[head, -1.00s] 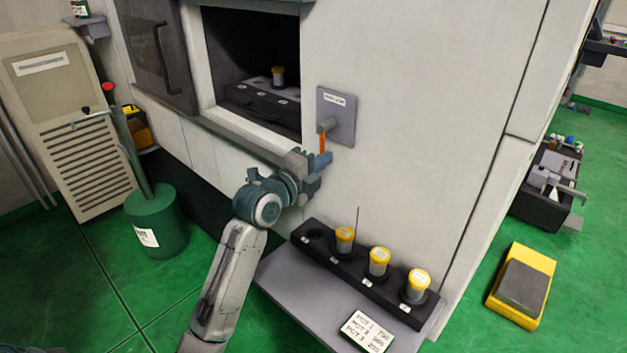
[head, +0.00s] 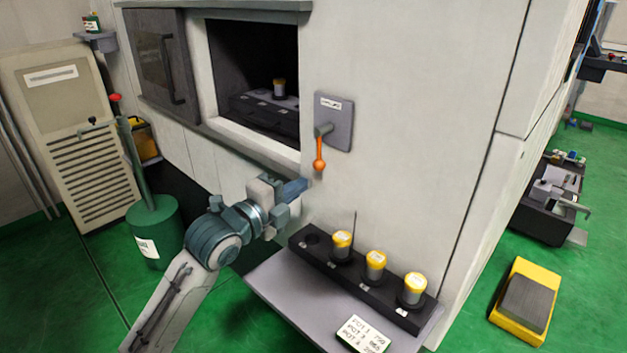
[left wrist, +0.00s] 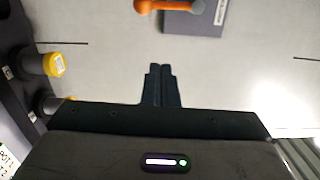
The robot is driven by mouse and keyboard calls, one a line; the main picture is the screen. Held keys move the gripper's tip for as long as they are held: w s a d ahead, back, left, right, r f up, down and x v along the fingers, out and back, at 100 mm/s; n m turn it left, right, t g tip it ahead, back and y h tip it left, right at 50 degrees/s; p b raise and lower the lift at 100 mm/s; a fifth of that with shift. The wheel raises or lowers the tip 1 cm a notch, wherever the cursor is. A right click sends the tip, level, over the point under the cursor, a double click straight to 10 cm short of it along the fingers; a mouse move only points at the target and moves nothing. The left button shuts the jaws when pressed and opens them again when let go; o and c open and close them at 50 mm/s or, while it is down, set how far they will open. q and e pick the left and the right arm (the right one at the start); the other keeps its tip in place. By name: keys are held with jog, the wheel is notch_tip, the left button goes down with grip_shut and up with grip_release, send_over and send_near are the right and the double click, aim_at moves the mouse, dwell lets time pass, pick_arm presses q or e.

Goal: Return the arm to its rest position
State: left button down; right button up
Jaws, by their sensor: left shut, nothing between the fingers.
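My left gripper (head: 296,188) is shut and empty in the head view. It is in front of the machine's white wall, below and left of the orange-tipped lever (head: 319,160). The lever hangs down from a grey plate (head: 340,112) on the wall. In the left wrist view the shut fingers (left wrist: 162,84) point at the bare wall. The lever (left wrist: 155,6) and its plate (left wrist: 200,18) show beyond the fingers at the top, apart from them. My right gripper is in neither view.
A shelf (head: 285,310) below the gripper holds a black rack (head: 330,268) with several yellow-capped pots and a label card (head: 362,334). One pot (head: 279,88) stands inside the open machine chamber. A green canister (head: 157,235) stands at left, a yellow pedal (head: 522,300) at right.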

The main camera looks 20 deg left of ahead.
pick_arm(q)
jog(key=s+f+n+g+y, duration=0.25)
jog(key=s+f+n, duration=0.3)
jog(key=f, duration=0.55)
jog(key=s+f+n+g+y, duration=0.1)
jog(key=s+f+n+g, duration=0.4)
jog(key=f, duration=0.5)
jog(key=s+f+n+g+y, duration=0.1)
jog(key=s+f+n+g, duration=0.2)
jog(key=s+f+n, duration=0.5)
jog(key=s+f+n+g+y, duration=0.1)
jog(key=s+f+n+g, duration=0.2)
jog(key=s, duration=0.8)
notch_tip(320, 180, down, 31)
jog(key=a+g, duration=0.2)
jog(key=a, duration=0.1)
jog(key=s+a+f, duration=0.1)
jog(key=s+f, duration=1.7)
jog(key=f, duration=0.1)
jog(key=shift+g, duration=0.35)
